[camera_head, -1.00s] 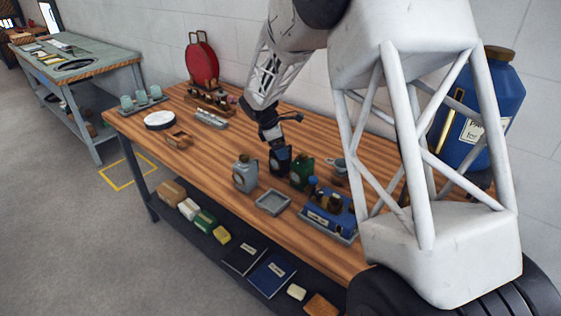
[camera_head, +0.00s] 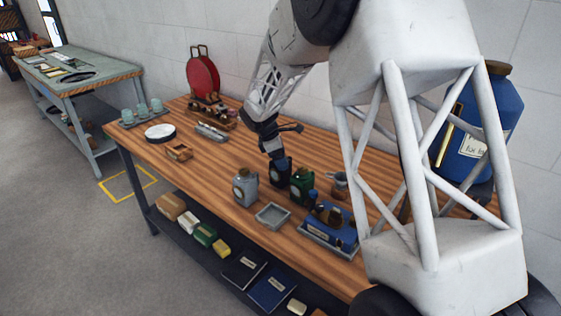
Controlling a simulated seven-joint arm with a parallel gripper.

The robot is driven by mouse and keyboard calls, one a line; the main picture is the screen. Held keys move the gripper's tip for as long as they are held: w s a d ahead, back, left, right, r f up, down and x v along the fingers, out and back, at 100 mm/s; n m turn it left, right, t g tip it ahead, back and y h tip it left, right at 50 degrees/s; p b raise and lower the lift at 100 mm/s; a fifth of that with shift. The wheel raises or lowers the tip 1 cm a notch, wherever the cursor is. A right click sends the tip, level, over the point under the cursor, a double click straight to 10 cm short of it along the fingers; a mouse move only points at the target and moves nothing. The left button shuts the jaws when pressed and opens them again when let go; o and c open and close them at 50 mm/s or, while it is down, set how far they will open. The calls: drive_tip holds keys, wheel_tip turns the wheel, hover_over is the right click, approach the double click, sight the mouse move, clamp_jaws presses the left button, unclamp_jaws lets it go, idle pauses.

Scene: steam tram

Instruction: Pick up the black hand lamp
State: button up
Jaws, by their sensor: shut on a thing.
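The black hand lamp (camera_head: 282,172) is a small dark body on the wooden workbench (camera_head: 225,165), between a grey lamp (camera_head: 245,188) on its left and a green lamp (camera_head: 302,185) on its right. My gripper (camera_head: 275,153) comes down from above and is shut on the top of the black hand lamp. The jaws and the lamp are both dark, so the exact grip is hard to make out. The lamp looks upright. I cannot tell whether its base touches the bench.
A shallow grey tray (camera_head: 272,215) lies in front of the lamps. A blue box in a tray (camera_head: 330,228) stands to the right, a large blue jar (camera_head: 485,125) behind my arm. A small wooden box (camera_head: 179,152) is left. The bench between is clear.

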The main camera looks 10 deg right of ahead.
wheel_tip(320, 180, up, 9)
drive_tip(key=shift+r, duration=0.1)
idle(0.4)
drive_tip(key=shift+s, duration=0.1)
idle(0.5)
drive_tip(key=s+a+f, duration=0.1)
drive_tip(key=s+a, duration=0.1)
drive_tip(key=s, duration=0.6)
drive_tip(key=s+a+f, duration=0.1)
drive_tip(key=s+a, duration=0.1)
drive_tip(key=s, duration=0.6)
drive_tip(key=shift+f, duration=0.25)
drive_tip(key=shift+f, duration=0.35)
drive_tip(key=shift+f, duration=1.5)
drive_tip(key=shift+f, duration=1.35)
idle(1.4)
